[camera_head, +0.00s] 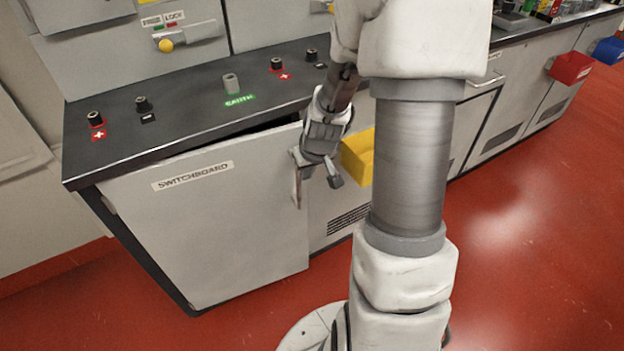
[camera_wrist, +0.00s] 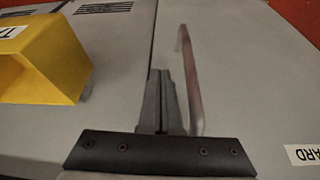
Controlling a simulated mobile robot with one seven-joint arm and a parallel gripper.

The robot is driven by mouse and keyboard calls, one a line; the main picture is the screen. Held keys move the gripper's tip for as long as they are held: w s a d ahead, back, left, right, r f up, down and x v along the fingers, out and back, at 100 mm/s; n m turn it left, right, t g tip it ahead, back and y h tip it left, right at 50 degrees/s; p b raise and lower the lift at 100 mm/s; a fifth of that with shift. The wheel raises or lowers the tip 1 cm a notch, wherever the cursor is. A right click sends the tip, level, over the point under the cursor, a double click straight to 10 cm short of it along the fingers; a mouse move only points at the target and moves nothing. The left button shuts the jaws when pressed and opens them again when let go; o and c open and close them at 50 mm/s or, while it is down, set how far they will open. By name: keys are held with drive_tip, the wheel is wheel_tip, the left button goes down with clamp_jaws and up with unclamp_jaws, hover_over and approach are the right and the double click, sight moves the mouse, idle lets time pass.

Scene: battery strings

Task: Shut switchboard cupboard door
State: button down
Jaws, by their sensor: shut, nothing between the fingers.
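The switchboard cupboard door (camera_head: 215,235) is a pale grey panel under the dark worktop, labelled SWITCHBOARD. The handle (camera_wrist: 190,85) also shows in the wrist view, just right of my fingers. My gripper (camera_head: 319,152) is by the handle at the door's upper right. In the wrist view my gripper (camera_wrist: 163,95) is shut and empty, beside the bar, not around it. Whether it touches the bar or door I cannot tell.
A yellow bin (camera_head: 358,157) is fixed to the front right of the door; it is close on the left in the wrist view (camera_wrist: 45,62). The worktop (camera_head: 185,118) with terminals overhangs the door. Red floor (camera_head: 540,230) is clear at right.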

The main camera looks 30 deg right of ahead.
drive_tip(key=shift+w, duration=0.35)
drive_tip(key=w+n, duration=0.1)
drive_tip(key=w, duration=0.5)
drive_tip(key=shift+d+n+y, duration=0.25)
drive_tip(key=shift+n+y, duration=0.05)
drive_tip(key=shift+n, duration=0.1)
